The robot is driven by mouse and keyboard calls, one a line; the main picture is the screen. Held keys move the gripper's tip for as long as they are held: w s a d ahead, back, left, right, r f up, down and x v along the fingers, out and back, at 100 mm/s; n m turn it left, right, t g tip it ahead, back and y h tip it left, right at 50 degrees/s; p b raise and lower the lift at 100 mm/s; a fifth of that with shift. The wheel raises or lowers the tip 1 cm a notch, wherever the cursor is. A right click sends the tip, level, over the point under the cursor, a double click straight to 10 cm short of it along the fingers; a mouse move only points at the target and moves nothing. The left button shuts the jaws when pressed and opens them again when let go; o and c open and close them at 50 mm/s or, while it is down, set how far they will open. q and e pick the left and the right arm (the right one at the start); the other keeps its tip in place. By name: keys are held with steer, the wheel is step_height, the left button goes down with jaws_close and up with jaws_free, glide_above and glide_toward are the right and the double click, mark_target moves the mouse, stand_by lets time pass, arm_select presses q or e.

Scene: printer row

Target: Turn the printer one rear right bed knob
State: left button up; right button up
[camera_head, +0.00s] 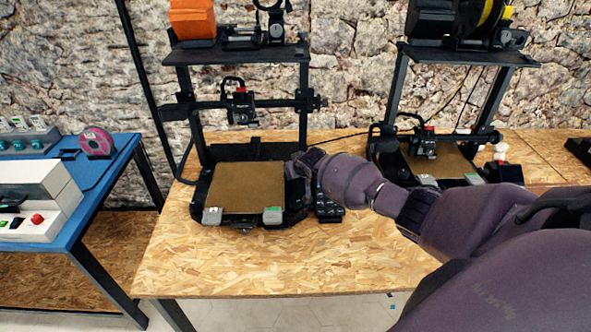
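A black-framed printer with a brown bed (246,187) stands on the left part of the chipboard table. Its rear right bed knob is not visible; my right arm's hand covers that corner. My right arm comes in from the right, and its gripper (297,168) is at the right rear edge of the bed. The fingers are dark and small against the printer frame, so I cannot tell whether they are open or shut, or touching the knob. My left gripper is not in view.
A second printer (440,160) stands to the right, behind my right arm. A blue table (100,180) with a white machine (40,195) is at the left. The chipboard table's front (240,265) is clear. A stone wall is behind.

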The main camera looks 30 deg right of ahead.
steer(key=o, duration=0.9)
steer(key=shift+a+r, duration=0.1)
steer(key=shift+a, duration=0.05)
